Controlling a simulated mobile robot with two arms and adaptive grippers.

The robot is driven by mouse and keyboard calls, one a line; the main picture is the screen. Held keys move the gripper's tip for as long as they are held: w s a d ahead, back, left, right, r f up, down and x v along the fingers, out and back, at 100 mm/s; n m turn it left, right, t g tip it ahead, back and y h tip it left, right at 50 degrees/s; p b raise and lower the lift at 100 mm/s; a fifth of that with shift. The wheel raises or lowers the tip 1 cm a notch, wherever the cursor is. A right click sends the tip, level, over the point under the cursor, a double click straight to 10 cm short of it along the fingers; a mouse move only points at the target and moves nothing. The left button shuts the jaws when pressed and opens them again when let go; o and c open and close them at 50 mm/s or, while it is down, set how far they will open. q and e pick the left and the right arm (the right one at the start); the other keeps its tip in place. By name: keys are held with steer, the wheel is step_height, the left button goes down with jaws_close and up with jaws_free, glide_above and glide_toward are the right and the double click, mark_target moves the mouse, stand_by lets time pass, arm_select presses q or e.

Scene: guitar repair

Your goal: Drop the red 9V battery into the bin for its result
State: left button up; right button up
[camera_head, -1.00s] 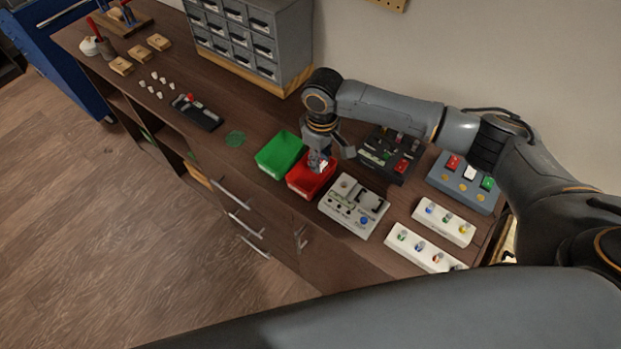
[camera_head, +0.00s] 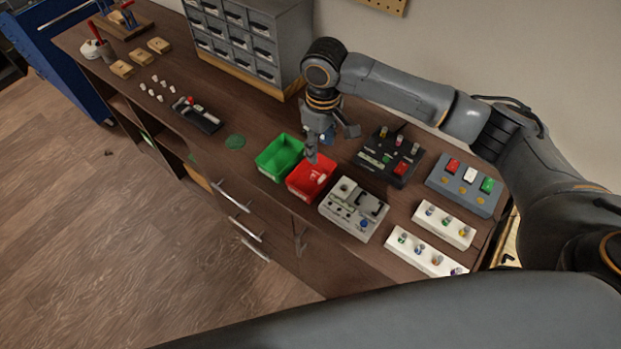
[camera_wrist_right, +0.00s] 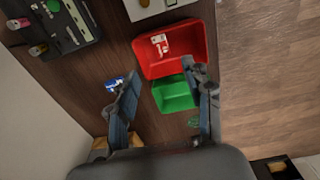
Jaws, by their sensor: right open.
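The red bin (camera_head: 308,181) stands on the bench, and a small red-and-white block, which looks like the red 9V battery (camera_wrist_right: 160,44), lies inside it in the right wrist view. The green bin (camera_head: 278,157) stands beside the red one and looks empty in the wrist view (camera_wrist_right: 173,95). My right gripper (camera_head: 330,143) is above the bins, open, with nothing between its fingers. In the wrist view its fingers (camera_wrist_right: 161,72) are spread wide, apart from the battery. My left gripper is not in view.
A grey tester box (camera_head: 353,208) stands close beside the red bin. A black panel (camera_head: 388,157), a grey button box (camera_head: 464,183) and white strips (camera_head: 443,223) fill the right side. A small blue object (camera_wrist_right: 115,84) is near one finger. Grey drawers (camera_head: 250,40) stand behind.

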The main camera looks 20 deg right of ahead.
step_height(320, 180, up, 5)
steer(key=shift+r, duration=0.1)
stand_by(0.6)
